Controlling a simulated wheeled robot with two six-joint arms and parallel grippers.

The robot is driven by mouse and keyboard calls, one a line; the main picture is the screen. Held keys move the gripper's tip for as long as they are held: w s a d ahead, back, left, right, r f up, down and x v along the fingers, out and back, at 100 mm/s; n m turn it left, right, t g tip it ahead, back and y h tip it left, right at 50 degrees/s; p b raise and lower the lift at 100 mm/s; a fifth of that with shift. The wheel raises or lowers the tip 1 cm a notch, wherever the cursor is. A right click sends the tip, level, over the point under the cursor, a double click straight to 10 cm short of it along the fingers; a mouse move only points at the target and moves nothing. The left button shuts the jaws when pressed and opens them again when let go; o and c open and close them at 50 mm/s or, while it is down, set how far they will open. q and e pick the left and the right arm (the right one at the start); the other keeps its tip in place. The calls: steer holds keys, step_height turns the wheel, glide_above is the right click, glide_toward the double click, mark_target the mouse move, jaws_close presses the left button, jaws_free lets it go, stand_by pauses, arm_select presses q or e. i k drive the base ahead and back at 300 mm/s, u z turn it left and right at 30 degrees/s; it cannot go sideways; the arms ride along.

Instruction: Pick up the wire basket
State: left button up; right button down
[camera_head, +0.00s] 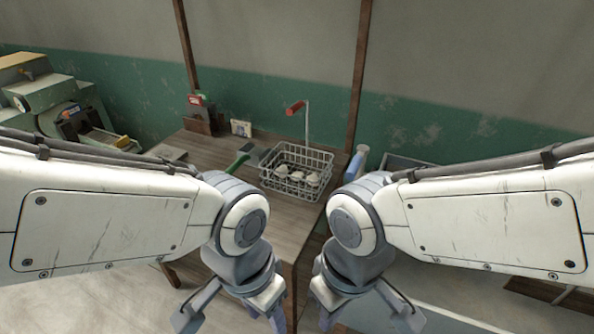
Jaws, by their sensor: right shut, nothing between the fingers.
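The wire basket (282,186) stands upright on the wooden table, near its right edge and beyond both arms. Several pale clay lumps (300,178) lie in it. My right gripper (352,300) is low at the bottom of the view, nearer to me than the basket and well apart from it. It is shut and empty; its tips are near or past the frame edge. My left gripper (240,300) hangs low at the bottom left of centre, also away from the basket. Whether its jaws are open or shut is unclear.
The wooden table (215,155) holds a green-handled tool (238,162) left of the basket. A thin stand with a red piece on top (295,107) rises behind it. A blue-and-white object (355,163) is close on the right. A machine (60,105) stands at far left.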

mark_target(296, 106)
steer(key=k, duration=0.65)
steer(key=u, duration=0.65)
steer(key=i, duration=0.6)
steer(key=u, duration=0.8)
steer(key=i, duration=0.65)
steer(key=z, duration=0.5)
steer(key=i, duration=0.8)
steer(key=z, duration=0.7)
